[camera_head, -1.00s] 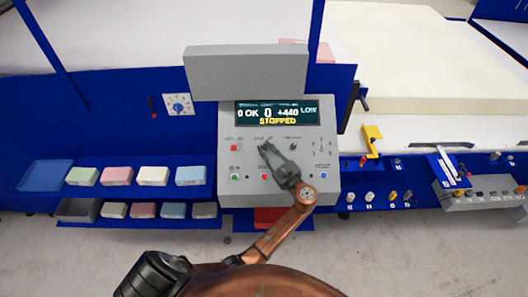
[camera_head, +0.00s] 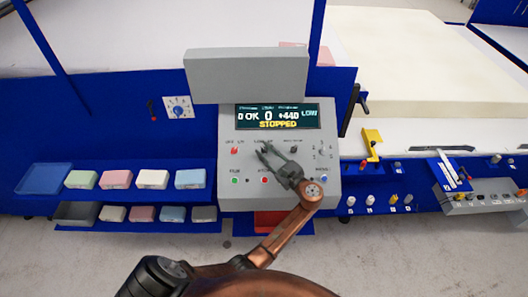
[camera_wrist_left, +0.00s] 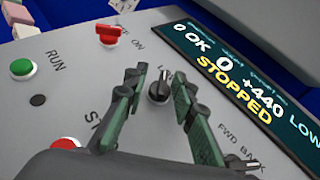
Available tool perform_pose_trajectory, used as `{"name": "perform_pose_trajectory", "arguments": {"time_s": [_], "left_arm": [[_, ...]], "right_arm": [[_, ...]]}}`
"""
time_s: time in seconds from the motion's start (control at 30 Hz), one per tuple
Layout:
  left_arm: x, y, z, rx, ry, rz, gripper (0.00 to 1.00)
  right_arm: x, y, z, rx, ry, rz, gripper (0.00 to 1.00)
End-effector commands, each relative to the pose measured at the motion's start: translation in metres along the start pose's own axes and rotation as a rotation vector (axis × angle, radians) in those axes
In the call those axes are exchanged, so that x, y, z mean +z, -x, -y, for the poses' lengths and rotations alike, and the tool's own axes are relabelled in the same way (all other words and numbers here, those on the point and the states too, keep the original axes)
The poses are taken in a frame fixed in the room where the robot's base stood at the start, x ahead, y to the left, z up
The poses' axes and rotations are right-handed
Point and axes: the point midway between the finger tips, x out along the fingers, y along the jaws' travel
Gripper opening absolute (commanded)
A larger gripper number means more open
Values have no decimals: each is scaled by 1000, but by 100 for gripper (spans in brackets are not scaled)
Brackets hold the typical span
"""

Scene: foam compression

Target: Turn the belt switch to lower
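The grey control panel (camera_head: 228,190) stands in the middle of the head view. My left gripper (camera_head: 263,149) is over its upper middle, with the fingers apart. In the left wrist view the open fingers (camera_wrist_left: 160,98) are on either side of a black knob with a light pointer, the belt switch (camera_wrist_left: 159,87). A gap shows between the knob and each finger. A label starting "LOW" is beside the knob, partly hidden. The display (camera_head: 278,114) reads STOPPED, with LOW at its right end. My right gripper is in neither view.
A red switch (camera_wrist_left: 108,34) and a FWD/BACK knob (camera_wrist_left: 241,164) flank the belt switch. A green RUN button (camera_wrist_left: 22,68) and a red button (camera_wrist_left: 64,143) are lower on the panel. Coloured foam blocks (camera_head: 153,179) sit on shelves at the left.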

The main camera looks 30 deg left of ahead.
Motion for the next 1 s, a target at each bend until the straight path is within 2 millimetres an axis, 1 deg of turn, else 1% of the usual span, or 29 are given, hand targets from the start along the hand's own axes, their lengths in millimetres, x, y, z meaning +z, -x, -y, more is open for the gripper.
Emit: {"name": "perform_pose_trajectory", "arguments": {"time_s": [0.17,0.33,0.47,0.6,0.73,0.83,1.0], "left_arm": [[-1,2,1,-3,0,-3,24],[-2,13,1,-3,0,-5,24],[-2,32,0,-3,0,-6,24],[-1,56,-1,-2,0,-6,24],[0,71,-2,0,0,-3,24],[0,76,-2,0,1,-3,24],[0,76,-2,0,0,-2,24]], "right_arm": [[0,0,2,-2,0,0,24],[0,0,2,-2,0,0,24],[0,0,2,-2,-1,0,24],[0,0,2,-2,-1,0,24],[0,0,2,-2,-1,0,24],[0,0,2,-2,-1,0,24],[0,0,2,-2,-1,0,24]]}}
